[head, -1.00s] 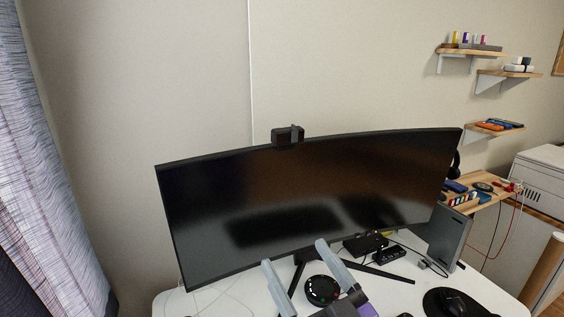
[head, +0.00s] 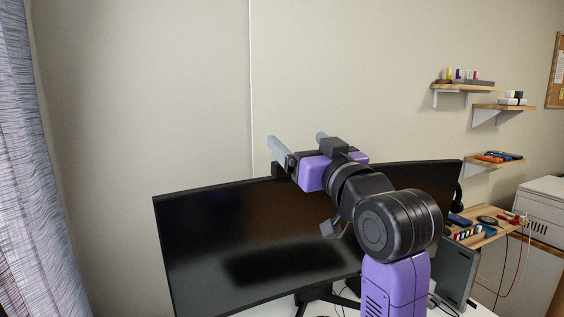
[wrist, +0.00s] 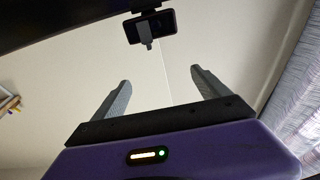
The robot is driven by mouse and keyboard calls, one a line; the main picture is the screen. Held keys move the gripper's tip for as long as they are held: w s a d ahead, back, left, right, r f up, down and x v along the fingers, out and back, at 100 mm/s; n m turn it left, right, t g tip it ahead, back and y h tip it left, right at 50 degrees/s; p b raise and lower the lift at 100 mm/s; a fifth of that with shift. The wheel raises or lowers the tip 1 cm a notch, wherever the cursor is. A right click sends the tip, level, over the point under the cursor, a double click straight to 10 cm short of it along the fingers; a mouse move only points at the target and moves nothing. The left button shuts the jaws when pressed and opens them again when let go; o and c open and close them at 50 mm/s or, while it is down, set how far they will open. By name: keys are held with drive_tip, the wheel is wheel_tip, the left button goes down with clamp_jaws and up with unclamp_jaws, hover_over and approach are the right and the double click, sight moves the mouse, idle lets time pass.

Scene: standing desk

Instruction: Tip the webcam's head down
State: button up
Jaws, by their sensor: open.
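The webcam (wrist: 157,22) is a small dark block with a grey tab (wrist: 146,45), mounted on the top edge of the monitor (head: 200,235). In the wrist view, which looks inverted, it sits at the top centre, beyond the fingertips. In the head view only a dark sliver of the webcam (head: 277,170) shows, the rest hidden behind my gripper (head: 296,140). No contact with the webcam shows.
The wide curved monitor stands on a white desk, and my arm covers part of its right half. Wall shelves (head: 463,87) with small items hang at the right. A curtain (head: 40,170) hangs at the far left.

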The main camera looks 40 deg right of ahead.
drive_tip(key=w+f, duration=0.1)
drive_tip(key=w, duration=0.1)
drive_tip(key=w+d+f+g, duration=0.1)
drive_tip(key=w+f, duration=0.1)
drive_tip(key=w, duration=0.1)
drive_tip(key=w+d+f+g+p, duration=0.1)
drive_tip(key=w+f, duration=0.1)
drive_tip(key=w, duration=0.1)
drive_tip(key=shift+w+d+y, duration=0.1)
drive_tip(key=shift+d+y, duration=0.1)
drive_tip(key=shift+y, duration=0.2)
